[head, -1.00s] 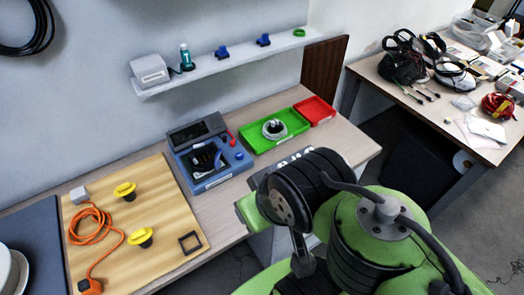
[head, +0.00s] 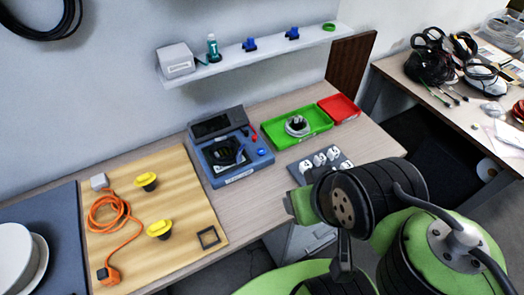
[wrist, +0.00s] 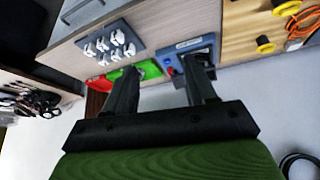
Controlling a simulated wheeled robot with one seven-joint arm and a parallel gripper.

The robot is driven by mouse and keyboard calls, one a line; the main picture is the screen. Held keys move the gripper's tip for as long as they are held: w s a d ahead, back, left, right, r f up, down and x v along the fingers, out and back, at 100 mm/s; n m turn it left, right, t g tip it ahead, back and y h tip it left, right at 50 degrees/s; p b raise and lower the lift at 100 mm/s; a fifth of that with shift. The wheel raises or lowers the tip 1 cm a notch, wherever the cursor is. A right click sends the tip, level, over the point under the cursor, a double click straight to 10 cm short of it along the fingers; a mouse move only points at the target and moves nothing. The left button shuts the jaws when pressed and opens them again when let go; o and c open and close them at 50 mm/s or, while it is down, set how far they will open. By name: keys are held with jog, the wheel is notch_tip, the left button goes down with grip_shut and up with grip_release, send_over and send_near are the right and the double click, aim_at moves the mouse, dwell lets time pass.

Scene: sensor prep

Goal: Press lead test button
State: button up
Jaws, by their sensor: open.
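A blue test unit (head: 230,174) with a dark tilted screen (head: 218,122) sits on the bench in the head view. Dark leads or clips lie in its recess. A round blue button (head: 262,152) and a red part (head: 253,135) are at its right side. I cannot read which one is labelled lead test. In the wrist view, which looks upside down, my gripper (wrist: 160,68) is open and empty, its two dark fingers apart. The blue unit (wrist: 167,60) shows beyond the fingers, partly hidden by the right one. My gripper's fingers do not show clearly in the head view.
A green tray (head: 270,136) holding a coiled grey lead and a red tray (head: 340,108) stand right of the unit. A grey panel (head: 344,161) with several white plugs is near my arm. A wooden board (head: 180,195) with an orange cable lies left. A shelf (head: 240,63) is above.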

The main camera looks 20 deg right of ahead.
dwell(0.3)
grip_shut()
dwell(1.6)
